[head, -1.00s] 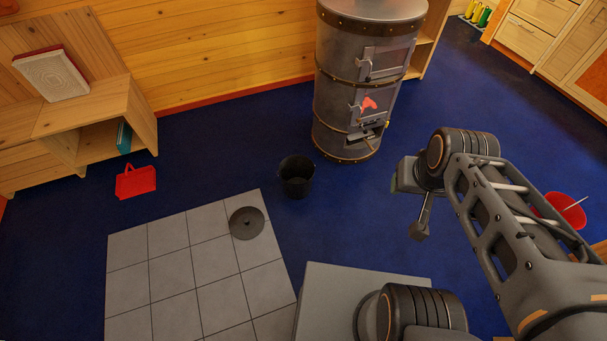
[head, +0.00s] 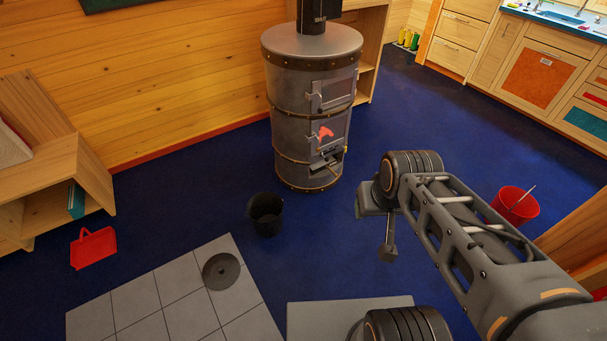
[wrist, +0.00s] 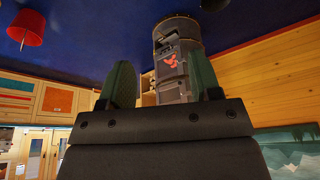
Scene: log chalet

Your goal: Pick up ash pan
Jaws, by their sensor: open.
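The ash pan (head: 328,162) appears as a dark metal tray sticking out of the low opening of the round grey stove (head: 300,115). Its inner part is hidden in the stove. The wrist view is upside down; the stove (wrist: 181,88) shows there between the fingers, with the likely pan (wrist: 167,31) small near the top. My gripper (wrist: 160,60) is open, with two green fingers apart and nothing between them. In the head view my gripper (head: 388,250) is in front of the stove and to its right, well apart from the pan.
A black bucket (head: 265,215) stands in front of the stove, with a round dark lid (head: 221,270) on the grey tiles (head: 180,295). A red dustpan-like object (head: 93,248) lies left. A red bucket (head: 515,205) stands right.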

